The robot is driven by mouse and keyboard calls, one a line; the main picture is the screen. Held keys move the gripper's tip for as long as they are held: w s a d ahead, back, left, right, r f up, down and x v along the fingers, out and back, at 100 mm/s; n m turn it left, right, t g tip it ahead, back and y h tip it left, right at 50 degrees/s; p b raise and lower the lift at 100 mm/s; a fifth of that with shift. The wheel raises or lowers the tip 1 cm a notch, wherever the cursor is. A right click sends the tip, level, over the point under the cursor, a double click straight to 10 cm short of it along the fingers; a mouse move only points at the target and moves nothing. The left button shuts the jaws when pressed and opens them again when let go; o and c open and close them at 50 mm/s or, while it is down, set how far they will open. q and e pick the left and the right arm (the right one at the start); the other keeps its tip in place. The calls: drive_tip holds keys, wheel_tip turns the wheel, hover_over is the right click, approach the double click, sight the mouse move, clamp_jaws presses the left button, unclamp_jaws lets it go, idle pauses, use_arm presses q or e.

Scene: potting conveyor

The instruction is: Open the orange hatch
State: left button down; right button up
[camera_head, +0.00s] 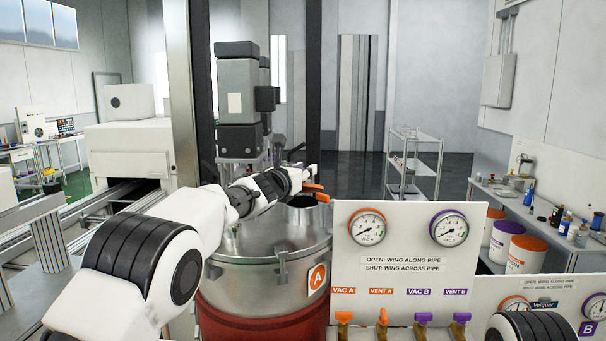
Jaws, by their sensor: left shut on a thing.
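The steel vessel (265,238) with an orange badge marked A and a red lower body stands in the middle. On its lid is a short dark round neck (301,203). Orange hatch parts (322,197) show just above and right of this neck. My left gripper (307,180) reaches over the lid from the left and is shut on the orange hatch at its handle. The fingers hide part of the hatch, and I cannot tell how far the hatch is tilted. My right arm shows only at the bottom right corner; its gripper is out of view.
A grey motor unit (238,95) stands on the lid behind my left arm. A white gauge panel (403,262) with several valve wings stands close to the vessel's right. A shelf rack (415,165) and a side bench (540,220) are farther back.

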use_arm(q)
drive_tip(key=shift+w+a, duration=0.1)
drive_tip(key=shift+w, duration=0.05)
idle(0.5)
drive_tip(key=c, duration=1.2)
unclamp_jaws()
drive_tip(key=shift+o, duration=0.2)
drive_tip(key=shift+w+f, duration=0.3)
drive_tip(key=shift+w, duration=0.15)
drive_tip(key=shift+s, duration=0.1)
drive_tip(key=shift+r, duration=0.15)
drive_tip(key=shift+s, duration=0.1)
drive_tip(key=v, duration=1.2)
